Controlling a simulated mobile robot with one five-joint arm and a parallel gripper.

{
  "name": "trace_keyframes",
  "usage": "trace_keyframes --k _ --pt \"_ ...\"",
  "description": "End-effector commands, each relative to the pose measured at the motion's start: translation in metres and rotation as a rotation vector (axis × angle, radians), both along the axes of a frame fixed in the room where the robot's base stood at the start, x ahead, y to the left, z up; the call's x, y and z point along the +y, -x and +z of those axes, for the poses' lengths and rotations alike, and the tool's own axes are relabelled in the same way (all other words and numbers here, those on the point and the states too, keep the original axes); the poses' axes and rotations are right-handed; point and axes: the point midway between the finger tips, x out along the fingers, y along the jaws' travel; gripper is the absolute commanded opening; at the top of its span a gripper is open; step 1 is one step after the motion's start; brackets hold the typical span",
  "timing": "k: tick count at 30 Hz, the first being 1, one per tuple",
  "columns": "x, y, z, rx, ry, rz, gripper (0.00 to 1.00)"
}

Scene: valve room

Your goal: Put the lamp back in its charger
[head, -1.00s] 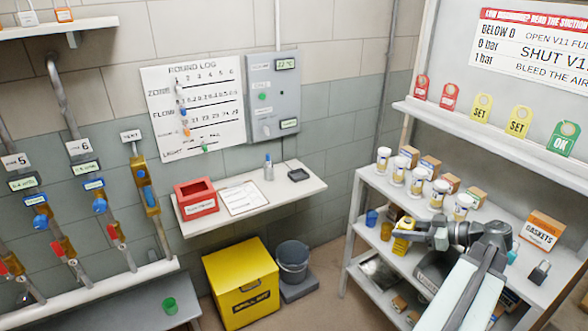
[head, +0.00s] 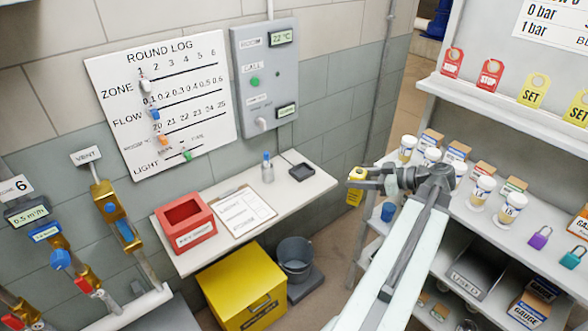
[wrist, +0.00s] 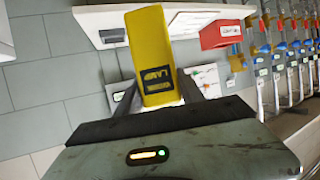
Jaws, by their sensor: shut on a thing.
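My gripper (head: 362,178) is shut on the yellow lamp (head: 354,194), which hangs from its tips in the head view. In the wrist view the lamp (wrist: 152,50) stands out between the two fingers, with a dark label on its face. A small black tray-like pad (head: 302,172) with a thin cord lies at the right end of the white wall shelf; it looks like the charger. My gripper is to the right of that pad and apart from it. The pad also seems to show in the wrist view (wrist: 112,36), left of the lamp.
On the wall shelf (head: 318,188) are a red box (head: 184,222), a clipboard (head: 244,212) and a small bottle (head: 267,170). A yellow bin (head: 240,288) and grey bucket (head: 295,262) stand below. The right rack holds several white jars (head: 483,188) and boxes.

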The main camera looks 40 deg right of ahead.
Motion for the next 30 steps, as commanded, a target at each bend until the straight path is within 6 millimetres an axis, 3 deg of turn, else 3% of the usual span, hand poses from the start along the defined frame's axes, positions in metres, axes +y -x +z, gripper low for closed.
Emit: trace_keyframes --k 7,11,17,21,24,27,30 --pt "0.001 -0.004 -0.001 0.000 0.000 -0.003 0.00" --pt "0.006 -0.032 -0.009 0.005 0.003 -0.030 0.00" --pt "0.031 -0.130 -0.031 0.017 0.006 -0.145 0.00" --pt "0.063 -0.207 -0.046 0.018 0.004 -0.255 0.00" --pt "0.084 -0.247 -0.052 0.011 0.003 -0.321 0.00" --pt "0.098 -0.270 -0.054 0.004 0.000 -0.363 0.00" --pt "0.104 -0.280 -0.054 0.000 0.000 -0.386 0.00"
